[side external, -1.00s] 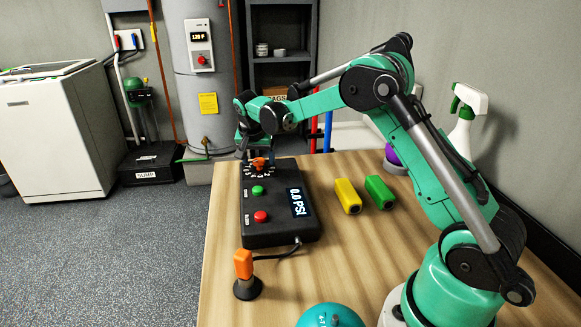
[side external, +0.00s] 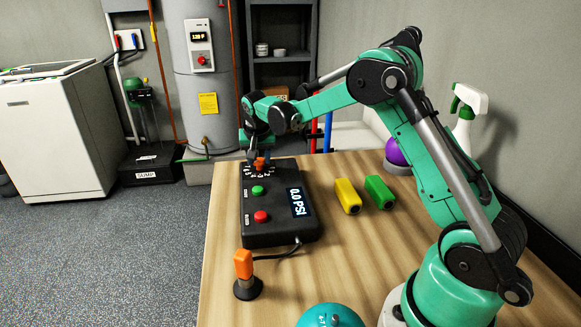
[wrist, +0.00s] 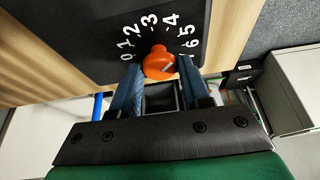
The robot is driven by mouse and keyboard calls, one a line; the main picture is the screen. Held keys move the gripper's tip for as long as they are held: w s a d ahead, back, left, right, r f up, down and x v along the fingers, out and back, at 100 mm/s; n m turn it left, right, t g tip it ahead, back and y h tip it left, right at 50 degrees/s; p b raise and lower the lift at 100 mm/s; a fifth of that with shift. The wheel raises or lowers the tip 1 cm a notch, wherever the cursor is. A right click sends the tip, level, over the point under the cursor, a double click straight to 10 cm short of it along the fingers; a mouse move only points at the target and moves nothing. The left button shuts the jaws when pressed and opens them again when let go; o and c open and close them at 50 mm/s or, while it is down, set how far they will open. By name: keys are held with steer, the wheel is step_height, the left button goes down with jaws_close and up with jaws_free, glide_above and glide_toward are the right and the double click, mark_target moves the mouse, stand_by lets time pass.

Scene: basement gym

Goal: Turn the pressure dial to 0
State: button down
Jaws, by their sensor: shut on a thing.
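The orange pressure dial knob (side external: 261,163) sits at the far end of the black control box (side external: 262,233). In the wrist view the knob (wrist: 158,62) stands below an arc of white numbers running from 0 at left to 6 at right. The box's display (side external: 297,202) reads 0.0 PSI.
The box has a green button (side external: 258,190) and a red button (side external: 261,216). A yellow block (side external: 347,196) and a green block (side external: 379,192) lie to its right. An orange-handled joystick (side external: 244,273) and a teal ball (side external: 330,316) are nearer the camera. The wooden table between is clear.

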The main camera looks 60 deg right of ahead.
steer(key=n, duration=0.2)
steer(key=n+t+y, duration=0.1)
steer(key=n, duration=0.1)
steer(key=n+y, duration=0.1)
steer(key=n, duration=0.1)
steer(key=shift+s+d, duration=0.1)
steer(key=shift+d, duration=0.15)
steer(key=n+y, duration=0.1)
steer(key=n, duration=0.2)
steer(key=n+y, duration=0.1)
steer(key=n, duration=0.2)
steer(key=shift+d+n+y, duration=0.2)
steer(key=shift+n+y, duration=0.1)
steer(key=shift+n, duration=0.1)
steer(key=n+y, duration=0.1)
steer(key=n, duration=0.4)
steer(key=shift+d+g+y, duration=0.15)
steer(key=shift+g+y, duration=0.15)
steer(key=shift+y, duration=0.1)
steer(key=n, duration=0.2)
steer(key=n+g, duration=0.1)
steer(key=n, duration=0.1)
steer(key=n+g+y, duration=0.1)
steer(key=n, duration=0.1)
steer(key=shift+w, duration=0.25)
steer(key=shift+n, duration=0.3)
steer(key=shift+c, duration=2.1)
jaws_free()
